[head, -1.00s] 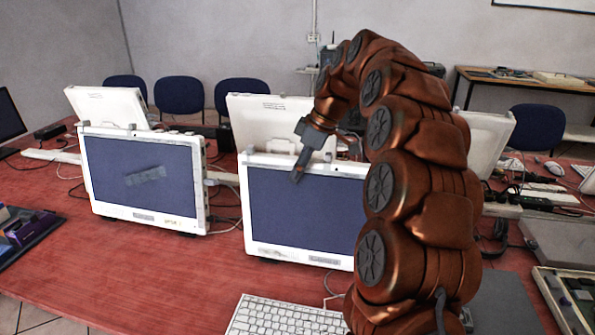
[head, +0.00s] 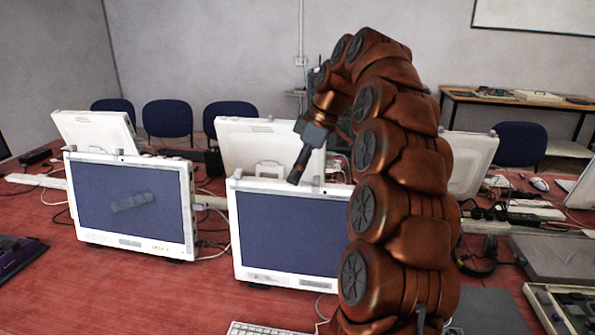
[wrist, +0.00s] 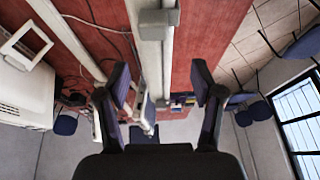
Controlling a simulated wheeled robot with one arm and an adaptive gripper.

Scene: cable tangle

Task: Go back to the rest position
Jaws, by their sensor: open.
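My gripper (wrist: 160,95) is open and empty in the wrist view, with its two dark fingers spread apart.
White monitors stand on the red table (head: 110,290): a left one (head: 130,205), a middle one (head: 290,235), and others behind. A keyboard (head: 265,329) lies at the front. Cables and headphones (head: 480,258) lie at the right. Blue chairs (head: 168,118) stand behind.

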